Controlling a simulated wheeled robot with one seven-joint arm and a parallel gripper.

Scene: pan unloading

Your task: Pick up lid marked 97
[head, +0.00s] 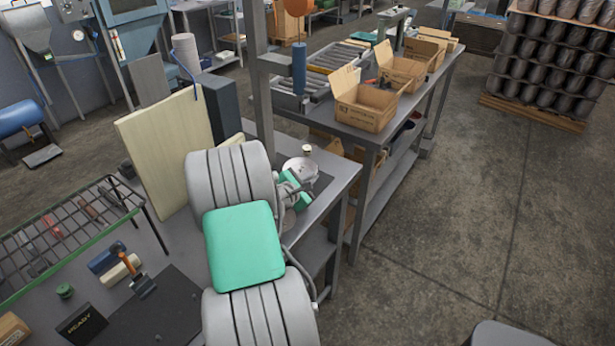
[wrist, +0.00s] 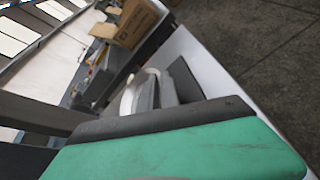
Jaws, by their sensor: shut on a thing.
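A round, pale metal lid (head: 300,165) with a small light knob on top is near the right end of the near table in the head view. No number can be read on it. My gripper (head: 298,188), grey and green, is at the lid's near side and shut on it, partly hidden behind my own arm. In the wrist view my gripper's grey fingers (wrist: 165,90) are beside a pale curved rim, which seems to be the lid (wrist: 129,98). Whether the lid touches anything beneath it cannot be told.
A dark mat (head: 322,183) lies on the table by the lid. A dark post (head: 262,100) and a cream board (head: 165,150) stand behind my arm. A wire rack (head: 65,235) is at left. A farther bench holds open cardboard boxes (head: 365,105).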

